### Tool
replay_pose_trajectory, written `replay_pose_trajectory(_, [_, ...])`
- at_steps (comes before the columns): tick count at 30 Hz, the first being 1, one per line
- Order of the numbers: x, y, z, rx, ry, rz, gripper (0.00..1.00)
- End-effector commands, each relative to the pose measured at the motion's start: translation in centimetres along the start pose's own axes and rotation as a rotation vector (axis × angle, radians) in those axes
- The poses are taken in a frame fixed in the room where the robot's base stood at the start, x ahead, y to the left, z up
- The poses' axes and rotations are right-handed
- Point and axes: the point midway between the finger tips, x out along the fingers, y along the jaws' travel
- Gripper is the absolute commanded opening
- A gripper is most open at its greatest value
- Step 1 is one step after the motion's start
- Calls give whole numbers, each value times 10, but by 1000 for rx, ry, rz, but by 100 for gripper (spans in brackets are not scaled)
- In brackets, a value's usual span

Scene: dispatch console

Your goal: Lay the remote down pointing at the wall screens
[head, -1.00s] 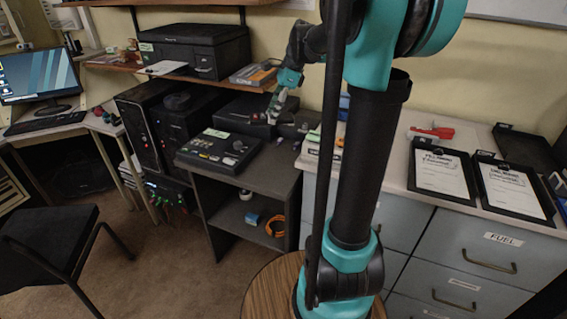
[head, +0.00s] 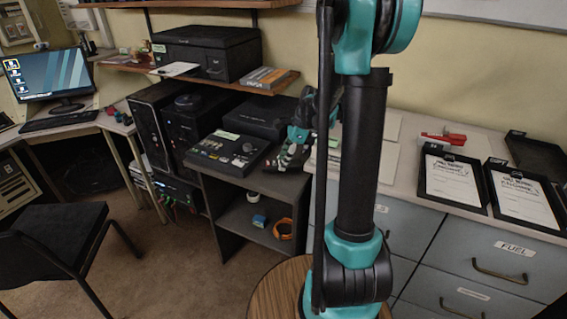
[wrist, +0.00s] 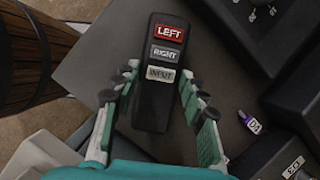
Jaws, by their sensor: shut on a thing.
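The remote (wrist: 160,75) is a black bar with a red LEFT label and grey RIGHT and INPUT labels, seen in the wrist view. My gripper (wrist: 158,72) has its fingers along both long sides of it and is shut on it. The labelled end points away from my palm. In the head view my gripper (head: 288,158) is over the dark cart (head: 280,190); the remote is hard to make out there. I cannot tell whether it touches the cart top. No wall screens are recognisable in these views.
A button console (head: 228,152) sits on the cart to the left of my gripper. A purple-capped small item (wrist: 248,122) lies right of the remote. A desk monitor (head: 42,78) stands far left. Clipboards (head: 452,180) lie on the drawer cabinet at right.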

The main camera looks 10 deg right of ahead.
Motion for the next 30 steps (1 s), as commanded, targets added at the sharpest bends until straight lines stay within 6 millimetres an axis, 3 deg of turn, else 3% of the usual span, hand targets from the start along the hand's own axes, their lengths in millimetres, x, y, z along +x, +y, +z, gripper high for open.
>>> replay_pose_trajectory(3, [10, 0, -4, 0, 0, 0, 10])
replay_pose_trajectory(15, [15, 0, -6, 0, 0, 0, 10])
replay_pose_trajectory(16, [14, 0, -6, 0, 0, 0, 46])
replay_pose_trajectory(20, [14, 0, -6, 0, 0, 0, 62])
replay_pose_trajectory(30, [12, 0, -5, 0, 0, 0, 63])
